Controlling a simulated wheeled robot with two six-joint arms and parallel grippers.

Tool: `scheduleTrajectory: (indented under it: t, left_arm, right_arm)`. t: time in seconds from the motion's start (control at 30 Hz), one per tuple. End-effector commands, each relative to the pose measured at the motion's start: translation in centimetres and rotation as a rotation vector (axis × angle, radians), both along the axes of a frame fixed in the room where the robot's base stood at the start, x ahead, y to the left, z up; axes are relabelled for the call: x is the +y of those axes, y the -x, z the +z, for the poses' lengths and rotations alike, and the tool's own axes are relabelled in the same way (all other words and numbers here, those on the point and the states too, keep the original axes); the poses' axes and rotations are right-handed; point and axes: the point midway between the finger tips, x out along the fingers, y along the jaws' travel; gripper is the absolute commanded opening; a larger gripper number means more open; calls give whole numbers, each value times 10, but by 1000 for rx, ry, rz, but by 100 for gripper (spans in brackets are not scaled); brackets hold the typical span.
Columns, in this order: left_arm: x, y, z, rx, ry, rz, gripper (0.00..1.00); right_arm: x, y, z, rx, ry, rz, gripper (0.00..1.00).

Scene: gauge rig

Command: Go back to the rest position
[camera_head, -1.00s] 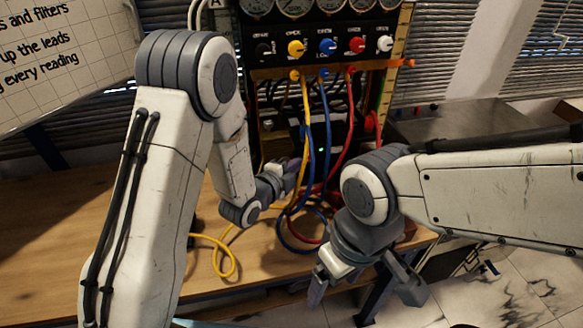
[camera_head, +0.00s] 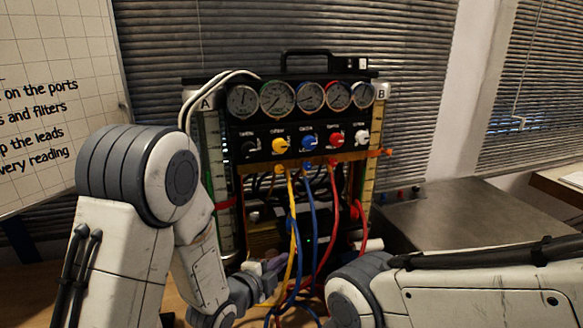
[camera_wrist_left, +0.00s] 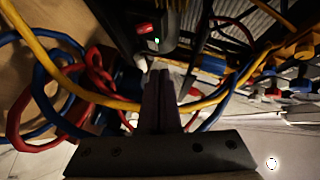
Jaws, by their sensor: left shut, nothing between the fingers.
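My left gripper (camera_head: 268,268) is at the foot of the gauge rig (camera_head: 300,130), just left of the hanging hoses. In the left wrist view its two fingers (camera_wrist_left: 160,103) are shut together with nothing between them. A yellow hose (camera_wrist_left: 75,88) passes close by the fingers there; whether it touches them I cannot tell. My right arm comes in at the lower right of the head view, and its gripper is below the picture.
A yellow hose (camera_head: 293,230), a blue hose (camera_head: 313,215) and a red hose (camera_head: 332,225) hang from the rig. A black device with a green light (camera_wrist_left: 153,40) is close ahead of the fingers. A grey metal surface (camera_head: 460,215) lies right of the rig, and a whiteboard (camera_head: 60,100) stands left.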

Motion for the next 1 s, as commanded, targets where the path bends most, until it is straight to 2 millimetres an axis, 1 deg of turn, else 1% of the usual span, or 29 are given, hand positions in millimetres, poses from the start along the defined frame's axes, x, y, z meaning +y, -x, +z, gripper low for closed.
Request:
scheduleTrajectory:
  t: [0.03,0.17,0.27,0.37,0.4,0.47,0.5,0.57,0.6,0.67,0.7,0.8,0.9,1.0]
  left_arm:
    - [-6,4,3,58,11,10,0]
    - [-16,27,-1,294,56,93,0]
    - [-19,54,-2,484,95,188,0]
    - [-19,89,-1,670,134,302,0]
    - [-18,105,0,743,148,351,0]
    - [-17,131,3,851,168,429,0]
    - [-15,149,5,920,180,482,0]
    - [-12,178,9,1021,191,564,0]
    - [-10,197,12,1082,195,618,0]
    - [-6,224,17,1165,198,695,0]
    - [-2,241,20,1214,195,743,0]
    - [5,274,28,1304,184,839,0]
    - [10,295,32,1356,174,899,0]
    - [14,303,34,1377,165,925,0]
  right_arm:
    - [0,0,0,0,0,0,84]
    - [0,0,0,0,0,0,84]
    - [0,0,0,0,0,0,84]
    - [0,0,0,0,0,0,84]
    - [0,0,0,0,0,0,84]
    - [0,0,0,0,0,0,84]
    - [0,0,0,0,0,0,84]
    - [0,0,0,0,0,0,84]
    - [0,0,0,0,0,0,84]
    - [0,0,0,0,0,0,84]
    - [0,0,0,0,0,0,84]
    - [0,0,0,0,0,0,84]
    - [0,0,0,0,0,0,84]
    - [0,0,0,0,0,0,84]
